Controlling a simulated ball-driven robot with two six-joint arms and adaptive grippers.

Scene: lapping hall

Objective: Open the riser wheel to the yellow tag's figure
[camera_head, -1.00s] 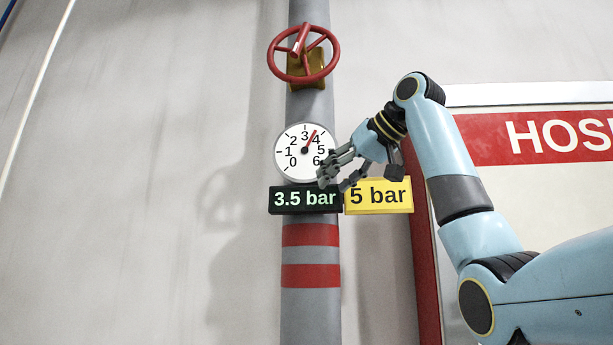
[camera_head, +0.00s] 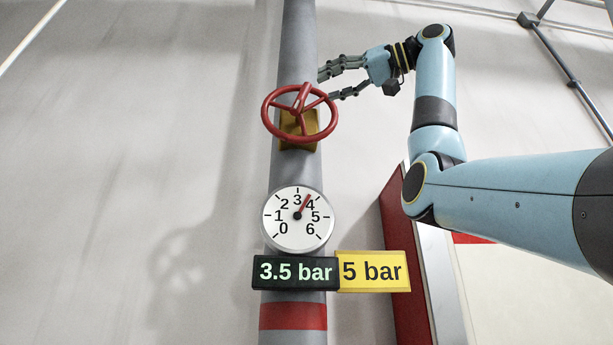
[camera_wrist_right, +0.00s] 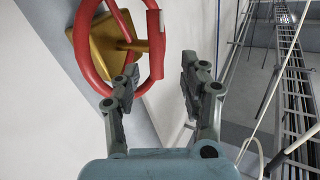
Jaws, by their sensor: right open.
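The red riser wheel (camera_head: 300,112) sits on a brass-coloured valve body (camera_head: 298,132) on the grey riser pipe (camera_head: 295,170). The round gauge (camera_head: 298,219) below it has its needle between 3 and 4. A black display (camera_head: 295,272) reads 3.5 bar, and the yellow tag (camera_head: 372,271) beside it reads 5 bar. My right gripper (camera_head: 325,86) is open and empty, just above and right of the wheel. In the right wrist view the wheel (camera_wrist_right: 88,50) is at upper left, beside the left finger of my open gripper (camera_wrist_right: 158,80). My left gripper is not in view.
A red-edged board (camera_head: 392,220) stands on the wall right of the pipe, below my right arm. Dark pipework (camera_head: 560,55) runs across the upper right. The wall left of the pipe is clear. The right wrist view shows ladder-like racks (camera_wrist_right: 290,80) at right.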

